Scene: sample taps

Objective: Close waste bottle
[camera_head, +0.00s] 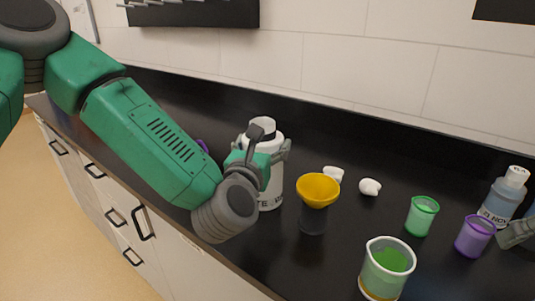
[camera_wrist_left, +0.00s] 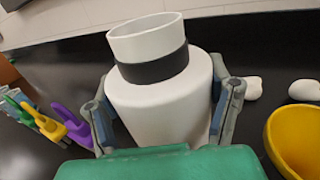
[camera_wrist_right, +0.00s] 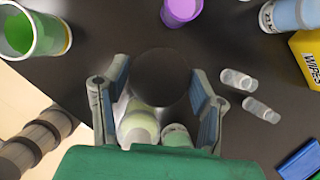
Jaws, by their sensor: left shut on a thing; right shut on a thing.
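The white waste bottle (camera_head: 270,188) stands upright on the black counter, its label partly covered by my arm. My left gripper (camera_head: 262,150) is shut around its body, with one finger on each side. In the left wrist view the bottle (camera_wrist_left: 160,105) has a dark band below an open white neck (camera_wrist_left: 146,40), with no cap on it. My right gripper (camera_wrist_right: 155,100) is shut on a round black cap (camera_wrist_right: 161,77), seen face-on between its fingers. In the head view only part of the right gripper (camera_head: 516,234) shows at the right edge, and the cap is hidden there.
A yellow funnel (camera_head: 318,188) on a dark holder stands just right of the bottle, with two white lumps (camera_head: 370,187) behind. A green beaker (camera_head: 388,268), green cup (camera_head: 421,215), purple cup (camera_head: 474,236) and blue-liquid bottle (camera_head: 502,198) stand to the right. Clear vials (camera_wrist_right: 248,94) lie near my right gripper.

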